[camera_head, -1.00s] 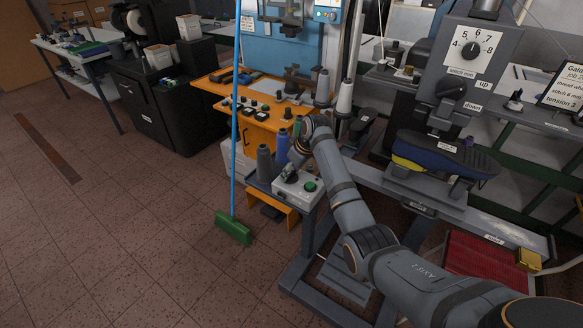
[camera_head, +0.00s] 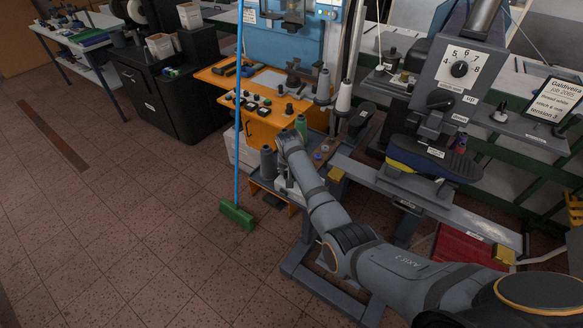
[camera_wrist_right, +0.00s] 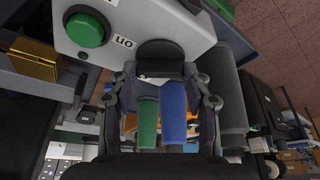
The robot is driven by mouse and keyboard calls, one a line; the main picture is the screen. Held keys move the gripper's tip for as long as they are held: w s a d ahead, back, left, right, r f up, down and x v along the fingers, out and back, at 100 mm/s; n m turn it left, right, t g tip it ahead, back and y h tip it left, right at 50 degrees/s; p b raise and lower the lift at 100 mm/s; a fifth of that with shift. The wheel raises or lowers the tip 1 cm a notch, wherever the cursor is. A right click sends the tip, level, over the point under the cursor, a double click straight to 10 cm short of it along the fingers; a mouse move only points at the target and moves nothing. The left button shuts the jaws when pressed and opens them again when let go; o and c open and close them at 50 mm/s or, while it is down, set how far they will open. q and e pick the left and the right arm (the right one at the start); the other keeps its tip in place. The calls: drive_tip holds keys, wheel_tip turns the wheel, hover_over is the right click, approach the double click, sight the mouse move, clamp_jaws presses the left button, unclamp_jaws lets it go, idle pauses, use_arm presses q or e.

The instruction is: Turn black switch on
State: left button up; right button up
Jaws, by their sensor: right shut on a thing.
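The black switch (camera_wrist_right: 160,55) is a dark knob on a pale grey control box (camera_wrist_right: 190,28). It shows in the right wrist view, beside an upside-down "ON" label (camera_wrist_right: 123,42). My right gripper (camera_wrist_right: 167,72) is shut on the switch, one finger on each side of it. In the head view my right arm reaches in from the lower right. Its wrist (camera_head: 290,145) is over the small stand, and it hides most of the box and the switch there. My left gripper is in neither view.
A green button (camera_wrist_right: 86,28) is on the same box. Green (camera_wrist_right: 148,122), blue (camera_wrist_right: 174,115) and grey (camera_wrist_right: 230,90) spools stand close behind the gripper. A broom (camera_head: 237,215) stands left of the stand. A shoe machine (camera_head: 440,110) is to the right. The floor at left is clear.

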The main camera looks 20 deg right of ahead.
drive_tip(key=m+h, duration=0.1)
drive_tip(key=m, duration=0.1)
drive_tip(key=shift+w+a+m+g+b, duration=0.1)
drive_tip(key=shift+m+g+b, duration=0.2)
drive_tip(key=shift+m+b, duration=0.1)
drive_tip(key=shift+m+g+h+b, duration=0.5)
drive_tip(key=shift+m+b, duration=0.65)
drive_tip(key=shift+m, duration=0.55)
drive_tip(key=o, duration=1.2)
drive_tip(key=shift+c, duration=0.2)
